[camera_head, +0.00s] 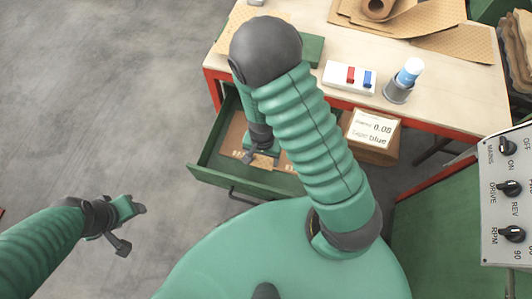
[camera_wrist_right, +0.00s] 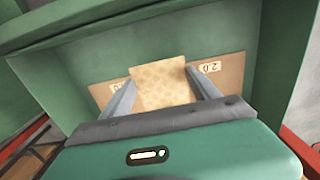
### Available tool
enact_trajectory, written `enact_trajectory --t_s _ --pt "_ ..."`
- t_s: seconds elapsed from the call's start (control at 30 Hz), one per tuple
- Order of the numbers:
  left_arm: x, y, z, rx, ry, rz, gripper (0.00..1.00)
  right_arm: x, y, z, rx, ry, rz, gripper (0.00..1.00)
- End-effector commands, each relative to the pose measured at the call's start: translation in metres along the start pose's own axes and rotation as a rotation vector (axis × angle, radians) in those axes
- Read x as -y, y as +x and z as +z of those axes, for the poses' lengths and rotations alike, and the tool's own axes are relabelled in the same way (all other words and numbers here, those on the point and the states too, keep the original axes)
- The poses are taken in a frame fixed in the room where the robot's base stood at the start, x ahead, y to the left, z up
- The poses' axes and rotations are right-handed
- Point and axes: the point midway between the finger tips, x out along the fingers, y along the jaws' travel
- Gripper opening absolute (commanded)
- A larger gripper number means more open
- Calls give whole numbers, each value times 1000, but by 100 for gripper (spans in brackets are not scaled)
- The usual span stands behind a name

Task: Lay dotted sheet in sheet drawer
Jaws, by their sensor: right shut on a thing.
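The dotted sheet (camera_wrist_right: 160,84) is a small tan, patterned piece between the fingers of my right gripper (camera_wrist_right: 160,97) in the right wrist view. My right gripper (camera_head: 260,152) is shut on it, inside the outline of the open green drawer (camera_head: 212,172) in the head view. The drawer's green wall (camera_wrist_right: 150,42) also shows in the wrist view. Brown material with white number labels, one reading 2.0 (camera_wrist_right: 210,67), lies in the drawer below the sheet. Whether the sheet touches it I cannot tell. My left gripper (camera_head: 132,226) is open and empty over the floor, left of the drawer.
A labelled box (camera_head: 372,132) stands right of the drawer. A control panel (camera_head: 507,205) is at right.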

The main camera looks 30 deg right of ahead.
Motion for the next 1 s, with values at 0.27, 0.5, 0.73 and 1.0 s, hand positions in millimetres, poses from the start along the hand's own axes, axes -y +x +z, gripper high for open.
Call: enact_trajectory --t_s 0.27,0.5,0.73,1.0 --pt "0 28 6 0 0 0 54 0 52 -2 0 0 0 34" --pt "0 27 6 -1 0 0 54 0 51 -29 -2 -2 0 34" --pt "0 34 8 -1 0 0 54 0 61 -41 1 -2 0 34" --pt "0 34 8 0 0 0 54 0 63 -41 1 -2 0 34"
